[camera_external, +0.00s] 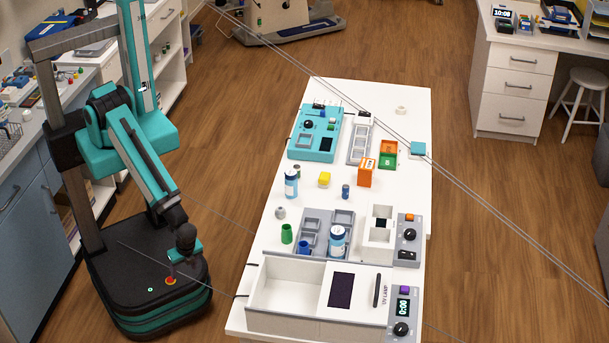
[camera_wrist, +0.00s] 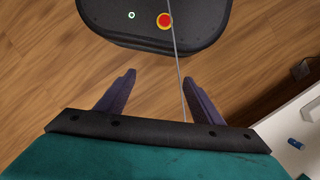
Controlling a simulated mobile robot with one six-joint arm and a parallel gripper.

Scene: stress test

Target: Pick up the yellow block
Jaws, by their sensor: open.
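A small yellow block (camera_external: 324,180) sits on the white table (camera_external: 410,165), between a white and blue bottle and a small blue cylinder. In the external view my gripper (camera_external: 172,276) hangs low over my own base, left of the table and well apart from the block. In the wrist view my gripper (camera_wrist: 150,88) is open and empty, with its two dark fingers spread above my base and the wooden floor. The yellow block does not show in the wrist view.
A white and blue bottle (camera_external: 291,184), a small blue cylinder (camera_external: 346,191) and an orange box (camera_external: 367,171) stand near the block. A teal device (camera_external: 318,143) is behind it. A grey tray (camera_external: 312,220) and a white open box (camera_external: 285,285) are nearer the front.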

